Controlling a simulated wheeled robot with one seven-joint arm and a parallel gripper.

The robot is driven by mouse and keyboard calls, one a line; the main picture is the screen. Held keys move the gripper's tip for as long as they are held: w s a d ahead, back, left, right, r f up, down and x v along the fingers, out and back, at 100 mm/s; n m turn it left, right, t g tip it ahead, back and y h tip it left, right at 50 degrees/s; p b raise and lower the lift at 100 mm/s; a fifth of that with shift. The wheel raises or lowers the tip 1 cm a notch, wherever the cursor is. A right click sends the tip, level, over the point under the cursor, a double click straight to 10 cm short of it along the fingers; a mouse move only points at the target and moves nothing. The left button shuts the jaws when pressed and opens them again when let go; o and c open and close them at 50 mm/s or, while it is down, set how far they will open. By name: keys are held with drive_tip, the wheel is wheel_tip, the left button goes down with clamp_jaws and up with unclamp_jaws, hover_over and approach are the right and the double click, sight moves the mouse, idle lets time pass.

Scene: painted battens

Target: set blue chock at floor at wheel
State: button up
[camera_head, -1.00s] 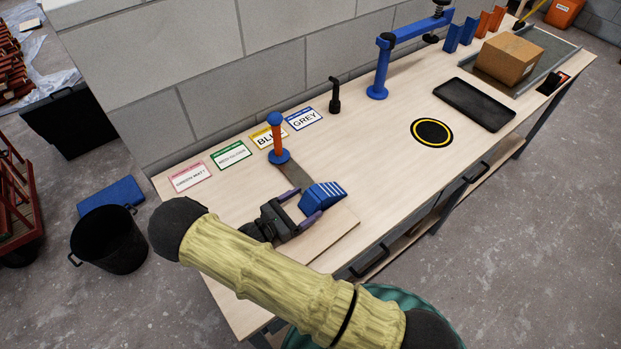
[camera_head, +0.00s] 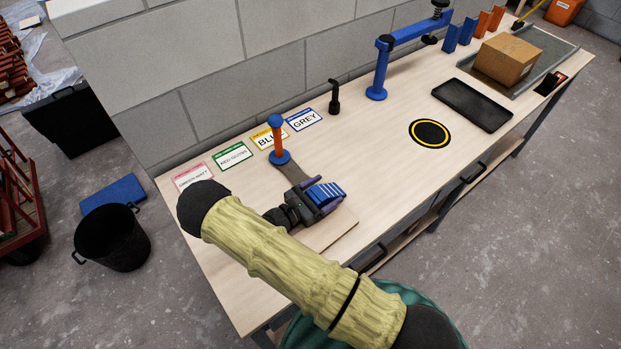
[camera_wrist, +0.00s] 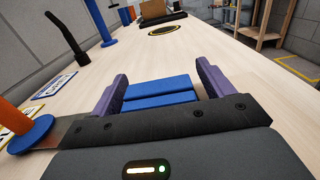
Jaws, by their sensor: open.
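The blue chock (camera_head: 327,193) lies on the near part of the workbench, a ribbed wedge with pale stripes on its slope. My gripper (camera_head: 322,196) is open and low over the bench, with its purple fingers on either side of the chock. In the wrist view the chock (camera_wrist: 158,92) shows as blue blocks between the two fingers of the gripper (camera_wrist: 160,88), with a gap visible at each side. Its lower part is hidden by the gripper body. No wheel is clearly visible in these views.
An orange post with blue ends (camera_head: 278,140) stands close behind the gripper. Label cards (camera_head: 233,155) lie along the wall. A black tray (camera_head: 472,104), a yellow-ringed black disc (camera_head: 430,132) and a cardboard box (camera_head: 506,60) are further right. A black bucket (camera_head: 112,238) stands on the floor at left.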

idle(0.4)
drive_tip(key=c, duration=1.5)
drive_tip(key=shift+r+b, duration=1)
drive_tip(key=shift+r, duration=4)
